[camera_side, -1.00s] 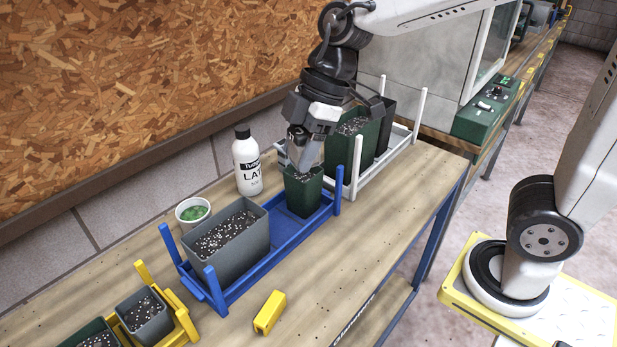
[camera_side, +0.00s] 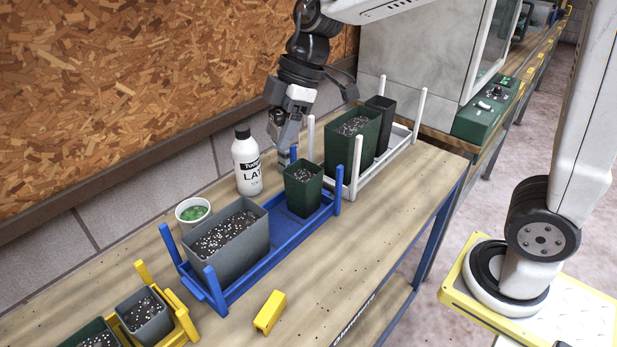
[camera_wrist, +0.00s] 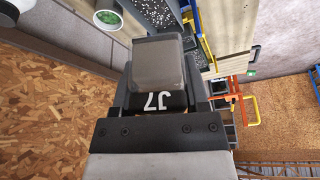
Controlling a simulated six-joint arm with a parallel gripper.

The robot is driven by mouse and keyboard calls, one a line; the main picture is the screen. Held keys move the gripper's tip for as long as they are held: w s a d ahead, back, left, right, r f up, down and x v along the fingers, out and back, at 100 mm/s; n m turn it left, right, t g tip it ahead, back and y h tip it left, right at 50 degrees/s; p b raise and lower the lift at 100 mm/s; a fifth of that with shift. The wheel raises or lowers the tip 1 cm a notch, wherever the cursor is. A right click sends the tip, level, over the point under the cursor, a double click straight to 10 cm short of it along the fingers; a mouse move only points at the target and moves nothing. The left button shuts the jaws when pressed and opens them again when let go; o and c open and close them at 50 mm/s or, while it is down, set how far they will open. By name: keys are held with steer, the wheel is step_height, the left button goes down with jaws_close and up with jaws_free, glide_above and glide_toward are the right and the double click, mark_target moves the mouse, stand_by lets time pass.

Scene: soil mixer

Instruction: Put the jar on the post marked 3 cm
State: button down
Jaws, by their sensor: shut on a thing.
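No jar and no post marked 3 cm can be made out in either view. My gripper (camera_side: 283,152) is shut at the back of the blue tray (camera_side: 245,281), near its back right corner, left of the small green pot and right of the white bottle. What it holds is hard to make out. In the wrist view a grey box-like shape (camera_wrist: 158,62) fills the place in front of the wrist and hides the fingertips. The small green pot (camera_side: 303,200) stands upright in the tray with speckled soil in it.
A grey trough (camera_side: 245,250) of soil shares the blue tray. The white bottle (camera_side: 247,165) and a white cup with green contents (camera_side: 192,213) stand behind. A white rack (camera_side: 372,178) with pots is right. A yellow block (camera_side: 269,312) lies in front; bench around it is clear.

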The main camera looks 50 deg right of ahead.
steer(key=w+d+f, duration=0.5)
steer(key=w+d, duration=0.5)
steer(key=w+d+f, duration=0.6)
steer(key=w+d, duration=0.4)
steer(key=shift+f, duration=3.75)
steer(key=shift+f, duration=0.1)
steer(key=shift+c, duration=0.5)
jaws_free()
steer(key=shift+w, duration=0.1)
steer(key=v, duration=1.2)
